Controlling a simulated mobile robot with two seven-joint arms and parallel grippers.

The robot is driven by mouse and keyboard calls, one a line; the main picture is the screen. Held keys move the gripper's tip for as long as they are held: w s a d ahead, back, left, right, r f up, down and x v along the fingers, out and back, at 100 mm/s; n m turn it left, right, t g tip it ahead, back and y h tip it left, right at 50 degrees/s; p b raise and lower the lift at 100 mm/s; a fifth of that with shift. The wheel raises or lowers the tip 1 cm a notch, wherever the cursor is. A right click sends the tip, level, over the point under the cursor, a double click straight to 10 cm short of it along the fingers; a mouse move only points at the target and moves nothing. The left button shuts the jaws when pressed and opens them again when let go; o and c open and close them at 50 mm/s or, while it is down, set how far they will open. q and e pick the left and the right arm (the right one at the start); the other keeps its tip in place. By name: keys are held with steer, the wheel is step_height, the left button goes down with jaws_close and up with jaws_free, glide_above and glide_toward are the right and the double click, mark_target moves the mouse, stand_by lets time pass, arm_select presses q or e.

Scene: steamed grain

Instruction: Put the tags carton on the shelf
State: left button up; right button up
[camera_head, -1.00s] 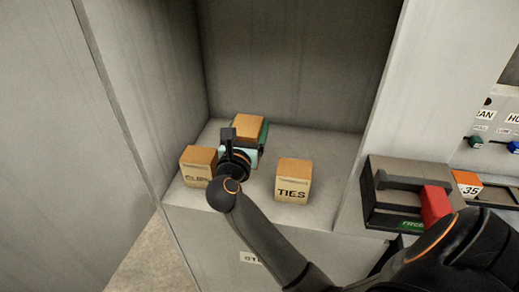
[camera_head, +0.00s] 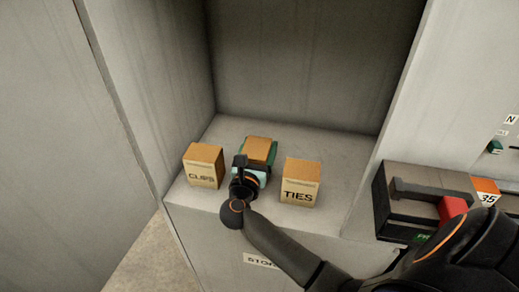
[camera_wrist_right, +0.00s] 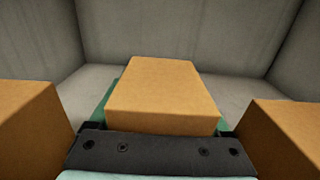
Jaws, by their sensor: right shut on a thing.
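The tags carton (camera_head: 258,148) is an orange-brown box between the clips and ties cartons on the shelf (camera_head: 286,136); its label is hidden. In the right wrist view the carton (camera_wrist_right: 163,92) fills the middle, close in front of the gripper. My right gripper (camera_head: 253,166) reaches in from the front and is shut on this carton, with green and pale teal finger parts beside it. The carton is at or just above the shelf surface; I cannot tell if it touches. My left gripper is not in view.
The clips carton (camera_head: 204,165) stands to the left and the ties carton (camera_head: 299,182) to the right, both close to the gripper. Recess walls enclose the shelf. A dark case with a red part (camera_head: 420,205) sits right. Shelf behind the cartons is clear.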

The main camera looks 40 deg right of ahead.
steer(key=shift+f, duration=0.2)
steer(key=shift+f, duration=0.25)
steer(key=o, duration=1.5)
steer(key=shift+o, duration=0.2)
steer(key=shift+r, duration=0.1)
